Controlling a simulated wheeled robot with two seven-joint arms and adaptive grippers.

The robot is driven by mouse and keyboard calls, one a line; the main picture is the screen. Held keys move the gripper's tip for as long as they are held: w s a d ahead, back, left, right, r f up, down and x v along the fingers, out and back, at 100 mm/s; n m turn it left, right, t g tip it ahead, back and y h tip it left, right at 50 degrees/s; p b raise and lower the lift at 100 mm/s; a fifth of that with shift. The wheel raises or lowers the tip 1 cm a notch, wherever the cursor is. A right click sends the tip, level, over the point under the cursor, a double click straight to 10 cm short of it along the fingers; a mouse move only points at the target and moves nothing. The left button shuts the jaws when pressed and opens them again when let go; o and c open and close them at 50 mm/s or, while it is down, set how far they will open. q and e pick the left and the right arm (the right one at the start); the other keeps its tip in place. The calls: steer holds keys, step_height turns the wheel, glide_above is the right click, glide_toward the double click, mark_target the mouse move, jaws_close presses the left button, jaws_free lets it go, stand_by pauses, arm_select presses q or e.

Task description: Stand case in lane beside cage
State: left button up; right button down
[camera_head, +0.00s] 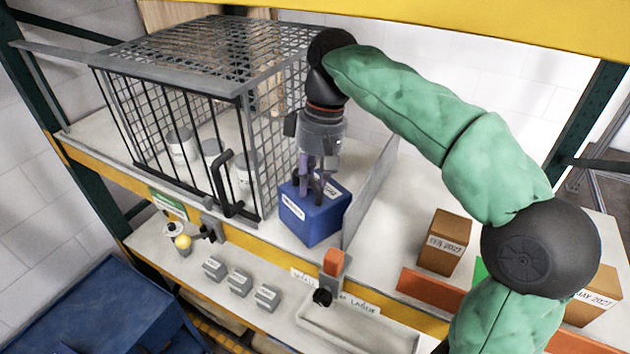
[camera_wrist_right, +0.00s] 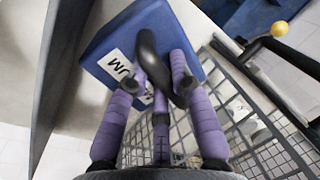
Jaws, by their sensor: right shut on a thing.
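The blue case (camera_head: 314,210) with white labels and a dark handle stands upright on the shelf, in the lane between the wire cage (camera_head: 205,110) and a grey divider panel (camera_head: 370,190). My right gripper (camera_head: 318,185) comes down from above and is shut on the case's handle. In the right wrist view the purple fingers of the right gripper (camera_wrist_right: 160,85) close around the dark handle of the blue case (camera_wrist_right: 140,35). The cage mesh (camera_wrist_right: 260,120) is close beside it there. The case's underside is hidden. My left gripper is not in view.
White containers (camera_head: 181,143) stand inside the closed cage. Brown boxes (camera_head: 443,242) stand right of the divider. Small grey blocks (camera_head: 239,282) and a white tray (camera_head: 355,328) are on the lower shelf. An orange-topped post (camera_head: 333,262) is at the shelf's front edge.

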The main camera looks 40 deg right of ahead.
steer(key=shift+w+f, duration=0.2)
steer(key=shift+w, duration=0.1)
steer(key=c, duration=1.1)
jaws_free()
steer(key=shift+w, duration=0.15)
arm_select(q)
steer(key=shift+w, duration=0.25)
arm_select(e)
steer(key=shift+d, duration=0.1)
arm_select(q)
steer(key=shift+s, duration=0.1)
arm_select(e)
steer(key=shift+s, duration=0.2)
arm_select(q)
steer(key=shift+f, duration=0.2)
arm_select(e)
step_height(320, 180, up, 8)
steer(key=d, duration=0.1)
steer(key=shift+w+d+f, duration=0.15)
steer(key=shift+f, duration=0.1)
